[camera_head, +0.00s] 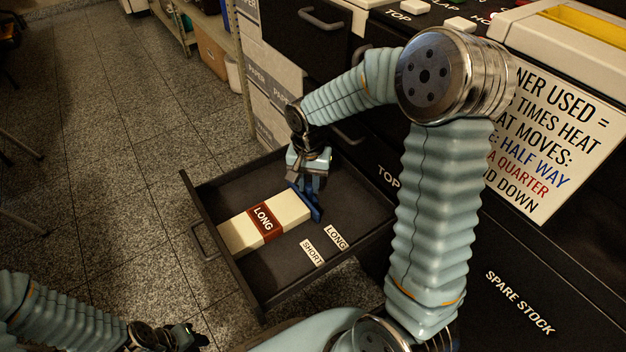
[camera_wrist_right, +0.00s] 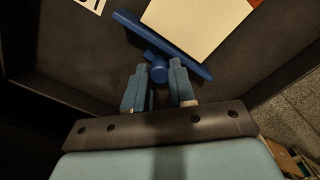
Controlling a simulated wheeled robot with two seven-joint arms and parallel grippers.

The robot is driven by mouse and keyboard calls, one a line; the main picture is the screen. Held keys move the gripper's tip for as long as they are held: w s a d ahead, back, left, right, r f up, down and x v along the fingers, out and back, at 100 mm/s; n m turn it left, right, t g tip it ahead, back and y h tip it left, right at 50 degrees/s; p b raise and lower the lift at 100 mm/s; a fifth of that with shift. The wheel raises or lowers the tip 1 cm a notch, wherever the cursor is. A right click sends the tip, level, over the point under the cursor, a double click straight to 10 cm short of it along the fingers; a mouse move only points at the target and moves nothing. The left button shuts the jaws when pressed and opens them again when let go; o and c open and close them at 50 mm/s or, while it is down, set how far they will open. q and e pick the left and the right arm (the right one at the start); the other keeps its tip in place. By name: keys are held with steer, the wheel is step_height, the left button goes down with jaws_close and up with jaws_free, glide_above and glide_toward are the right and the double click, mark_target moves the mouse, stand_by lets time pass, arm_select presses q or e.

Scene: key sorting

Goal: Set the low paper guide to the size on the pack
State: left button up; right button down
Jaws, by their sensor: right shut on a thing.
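The open low drawer (camera_head: 273,300) holds a cream paper pack (camera_head: 290,211) with a red band reading LONG. The blue paper guide (camera_head: 311,207) stands across the pack's right end, close to it; I cannot tell if they touch. The guide lines up roughly with the LONG label (camera_head: 336,237) on the drawer floor; the SHORT label (camera_head: 313,253) lies left of that. My right gripper (camera_head: 312,188) is shut on the guide's round knob (camera_wrist_right: 159,73), between its fingers in the wrist view. My left gripper (camera_head: 190,337) is low at left, its fingers unclear.
Cabinet fronts and a sign (camera_head: 555,110) stand at right. White paper boxes (camera_head: 275,95) are stacked behind the drawer. The tiled floor (camera_head: 100,150) left of the drawer is open. My right arm crosses over the drawer's right side.

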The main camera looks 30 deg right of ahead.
mark_target(310, 185)
steer(key=c, duration=0.9)
jaws_free()
step_height(310, 185, up, 14)
steer(key=p, duration=0.3)
steer(key=shift+f, duration=0.1)
